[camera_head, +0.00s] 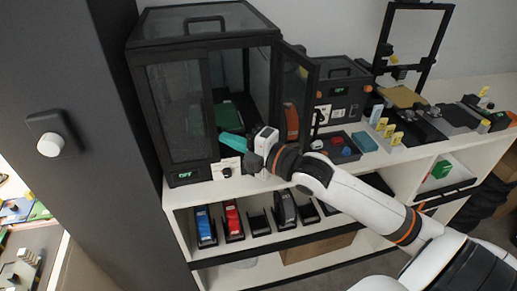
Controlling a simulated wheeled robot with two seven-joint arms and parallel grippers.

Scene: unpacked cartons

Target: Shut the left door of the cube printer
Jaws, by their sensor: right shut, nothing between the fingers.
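The cube printer (205,32) is a large black-framed box with clear panels at the left end of the bench. Its left door (182,115) lies along the front face; I cannot tell whether it is fully shut. Its right door (300,95) stands swung outward, leaving the right half of the front open. My right gripper (236,143) is in front of that opening, just right of the left door's free edge. It is shut and empty, with teal at its tip; whether it touches the door is unclear. My left gripper is not in view.
A smaller black machine (342,90) and an open-frame printer (405,50) stand to the right. A tray with knobs (340,148) and small yellow-topped items (390,133) lie on the bench. Spools (232,220) fill the shelf below. A dark wall (75,90) closes off the left.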

